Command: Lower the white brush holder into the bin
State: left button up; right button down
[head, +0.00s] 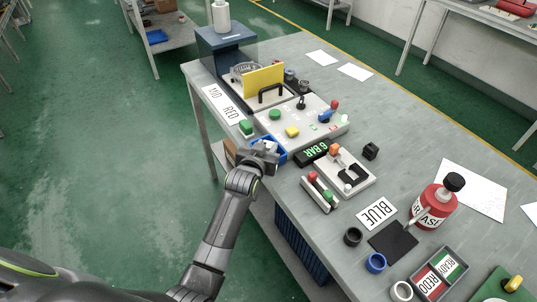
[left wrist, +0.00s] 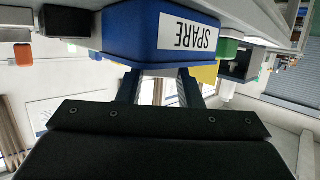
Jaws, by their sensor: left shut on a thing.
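The blue bin (head: 283,157) stands at the near edge of the grey table in the head view. In the left wrist view the bin (left wrist: 122,35) fills the top middle, with its white SPARE label (left wrist: 188,35) upside down. My left gripper (head: 267,149) is at the bin; its fingers (left wrist: 160,85) run up to the bin's rim and their tips are hidden behind its wall. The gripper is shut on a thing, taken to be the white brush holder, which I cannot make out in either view. My right gripper is not in view.
A light panel with coloured knobs (head: 312,120) lies just behind the bin. A black 6 BAR display (head: 312,153) and a small fixture (head: 345,172) stand to its right. A MID RED card (head: 224,104) lies to the left. A red bottle (head: 436,205) stands farther right.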

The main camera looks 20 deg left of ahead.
pick_arm(q)
jog(key=shift+f+b, duration=0.35)
jog(key=shift+f, duration=0.2)
jog(key=o, duration=1.1)
